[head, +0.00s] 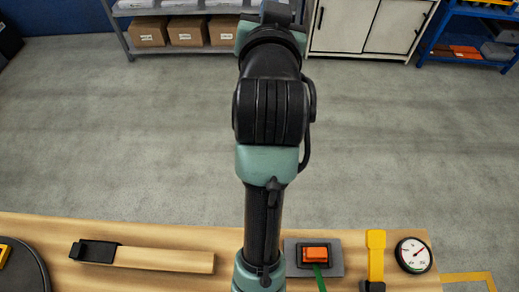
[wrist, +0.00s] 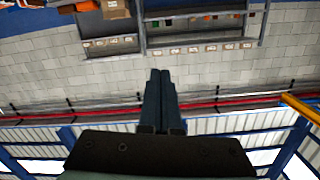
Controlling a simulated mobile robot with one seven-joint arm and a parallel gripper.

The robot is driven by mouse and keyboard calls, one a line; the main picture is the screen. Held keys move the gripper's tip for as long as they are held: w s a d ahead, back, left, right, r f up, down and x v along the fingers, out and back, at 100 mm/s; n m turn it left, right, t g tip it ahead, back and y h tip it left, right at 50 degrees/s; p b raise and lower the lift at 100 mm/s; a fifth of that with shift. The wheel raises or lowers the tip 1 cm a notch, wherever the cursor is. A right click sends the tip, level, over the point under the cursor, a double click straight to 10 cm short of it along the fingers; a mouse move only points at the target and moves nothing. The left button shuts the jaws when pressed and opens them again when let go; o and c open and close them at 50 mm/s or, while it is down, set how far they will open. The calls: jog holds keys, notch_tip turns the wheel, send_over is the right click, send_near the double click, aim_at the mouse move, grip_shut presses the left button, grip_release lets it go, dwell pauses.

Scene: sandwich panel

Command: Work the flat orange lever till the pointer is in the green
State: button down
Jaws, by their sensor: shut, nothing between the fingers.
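A flat orange-yellow lever (head: 376,243) stands out from a black mount at the near right of the wooden bench in the head view. The dial is too small to tell whether the pointer is in a green zone. My gripper (wrist: 160,73) shows in the wrist view, its two dark fingers together and empty, facing a wall and shelves. It is out of sight in the head view and away from the lever.
An orange block (head: 315,253) on a dark plate, with a green strip, sits left of the lever. A wooden bar with a black end (head: 165,259) lies farther left on the bench (head: 60,224). Grey floor (head: 400,140) is clear beyond; shelves (head: 168,50) stand at the back.

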notch_tip(320, 180, down, 11)
jog(key=m+g+p, duration=0.1)
jog(key=g+p, duration=0.4)
jog(key=g, duration=0.1)
jog(key=s+f+m+g+p, duration=0.1)
jog(key=s+f+g+p, duration=0.2)
jog(key=s+f, duration=0.3)
jog(key=s+f+g+p, duration=0.3)
jog(key=s+f+g, duration=0.2)
jog(key=s+f, duration=0.2)
jog(key=s+f+m+g+p, duration=0.1)
jog(key=s+f+g+p, duration=0.2)
jog(key=s+f, duration=0.4)
jog(key=shift+s+a+f+m+g+y+p, duration=0.15)
jog(key=shift+s+g, duration=0.1)
jog(key=shift+s, duration=0.15)
jog(key=shift+s+a+f+m+g+y+p, duration=0.15)
jog(key=shift+s+g, duration=0.1)
jog(key=shift+s, duration=0.15)
jog(key=shift+d, duration=0.1)
